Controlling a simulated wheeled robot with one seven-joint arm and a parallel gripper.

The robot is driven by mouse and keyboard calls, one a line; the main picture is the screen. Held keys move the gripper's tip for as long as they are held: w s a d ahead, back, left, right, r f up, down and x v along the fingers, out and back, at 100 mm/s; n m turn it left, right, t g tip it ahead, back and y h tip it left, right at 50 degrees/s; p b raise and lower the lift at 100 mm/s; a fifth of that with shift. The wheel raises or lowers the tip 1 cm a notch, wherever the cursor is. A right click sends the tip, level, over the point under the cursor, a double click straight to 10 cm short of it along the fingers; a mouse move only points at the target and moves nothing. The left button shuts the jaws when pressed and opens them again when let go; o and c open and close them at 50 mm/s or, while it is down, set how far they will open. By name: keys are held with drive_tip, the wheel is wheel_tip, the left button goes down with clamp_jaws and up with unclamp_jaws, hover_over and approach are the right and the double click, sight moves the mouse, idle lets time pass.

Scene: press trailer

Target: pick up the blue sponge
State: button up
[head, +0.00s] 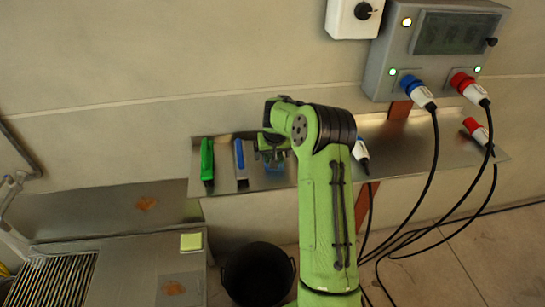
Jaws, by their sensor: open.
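A small blue thing (275,168), which looks like the blue sponge, lies on the metal shelf (220,182) in the head view. My gripper (272,160) points down right over it, and its fingers partly cover it. The gripper is open. I cannot tell whether the fingers are around the sponge or only above it. My green arm reaches in from the lower right and hides the part of the shelf to the right of the gripper.
A green tool (207,160) and a blue-and-grey tool (239,155) lie left of my gripper. A blue-and-white plug (361,150) is right of my arm. Black cables hang from the wall box (385,70). A black bucket (258,275) stands below. A yellow-green pad (191,242) lies lower left.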

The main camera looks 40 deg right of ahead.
drive_tip(key=shift+f, duration=0.25)
drive_tip(key=shift+c, duration=0.3)
drive_tip(key=c, duration=1)
